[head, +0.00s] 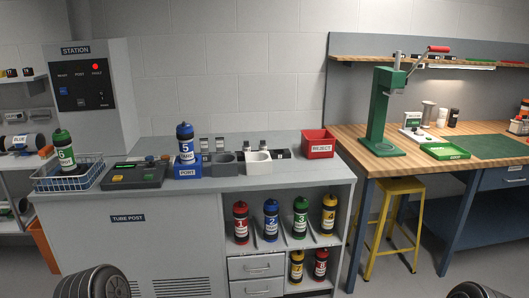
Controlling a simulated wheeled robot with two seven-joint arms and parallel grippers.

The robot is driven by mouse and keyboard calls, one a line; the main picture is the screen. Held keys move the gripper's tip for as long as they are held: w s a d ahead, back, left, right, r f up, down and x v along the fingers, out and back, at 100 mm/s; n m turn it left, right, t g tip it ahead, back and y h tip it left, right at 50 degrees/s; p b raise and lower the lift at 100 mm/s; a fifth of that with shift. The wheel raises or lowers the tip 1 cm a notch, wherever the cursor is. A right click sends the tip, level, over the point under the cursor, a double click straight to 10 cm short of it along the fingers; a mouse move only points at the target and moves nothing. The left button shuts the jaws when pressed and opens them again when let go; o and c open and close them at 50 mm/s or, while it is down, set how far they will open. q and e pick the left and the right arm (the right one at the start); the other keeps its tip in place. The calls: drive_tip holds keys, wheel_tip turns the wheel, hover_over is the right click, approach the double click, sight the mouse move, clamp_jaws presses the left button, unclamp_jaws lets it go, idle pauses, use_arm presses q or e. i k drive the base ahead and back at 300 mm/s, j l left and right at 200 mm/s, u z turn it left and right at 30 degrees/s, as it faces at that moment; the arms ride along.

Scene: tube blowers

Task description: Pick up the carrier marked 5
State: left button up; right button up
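The carrier marked 5 (186,137) is a dark blue cylinder with a black cap and a white label. It stands upright at the blue block labelled PORT (188,171) on the grey counter of the tube post. Whether it sits in the block or just behind it I cannot tell. Neither gripper shows in the head view. Only dark, ribbed, rounded parts, apparently of my arms, show at the bottom left and bottom right edges, well apart from the carrier.
A dark control box (136,176), grey and white holders (258,163) and a red REJECT bin (318,144) share the counter (215,190). Several numbered carriers stand on shelves below. A wooden workbench (380,165) is at right.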

sight(185, 137)
drive_tip(key=i, duration=1.8)
drive_tip(key=u, duration=0.2)
